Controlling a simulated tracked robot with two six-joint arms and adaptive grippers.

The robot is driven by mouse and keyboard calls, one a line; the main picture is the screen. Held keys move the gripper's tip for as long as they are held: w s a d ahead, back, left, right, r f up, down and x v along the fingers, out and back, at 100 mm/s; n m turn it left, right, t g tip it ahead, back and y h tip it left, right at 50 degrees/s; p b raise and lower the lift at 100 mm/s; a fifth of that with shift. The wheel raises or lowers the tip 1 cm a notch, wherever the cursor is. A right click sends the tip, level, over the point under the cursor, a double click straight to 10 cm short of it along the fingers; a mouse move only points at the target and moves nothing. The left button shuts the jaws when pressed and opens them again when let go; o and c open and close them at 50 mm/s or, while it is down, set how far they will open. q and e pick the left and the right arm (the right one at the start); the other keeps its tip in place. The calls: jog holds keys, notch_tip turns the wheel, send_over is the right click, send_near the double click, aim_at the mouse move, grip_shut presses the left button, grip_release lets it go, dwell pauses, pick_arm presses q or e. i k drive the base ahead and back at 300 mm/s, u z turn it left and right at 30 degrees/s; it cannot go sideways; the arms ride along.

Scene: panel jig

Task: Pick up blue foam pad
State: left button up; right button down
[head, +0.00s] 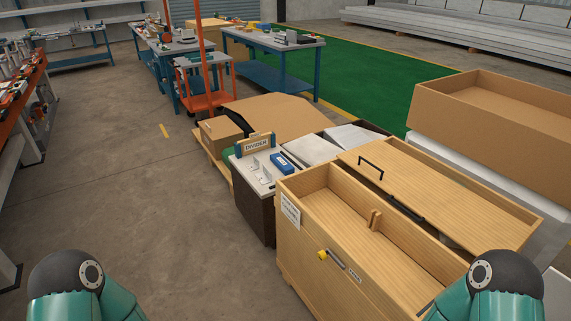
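A small blue block (282,160), which looks like the blue foam pad, lies on the light top of a dark cabinet (254,205) near the middle of the head view. Pale angled brackets (262,171) stand just left of it, and a sign reading "DIVIDER" (257,145) stands behind it. Only teal and dark parts of my two arms show at the bottom left and bottom right corners. Neither gripper is in view, so I cannot see whether they hold anything.
A large open wooden crate (330,236) with a yellow-ended latch and a black-handled lid panel (430,192) stands right of the cabinet. Cardboard boxes (262,114) lie behind it. Workbenches (270,43) stand farther back. The concrete floor (130,190) at left is clear.

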aim_at(286, 168)
jog(key=u, duration=0.1)
jog(key=i, duration=1.4)
jog(key=u, duration=1.05)
jog(key=i, duration=2.4)
jog(key=z, duration=0.8)
jog(key=k, duration=0.8)
jog(key=z, duration=0.1)
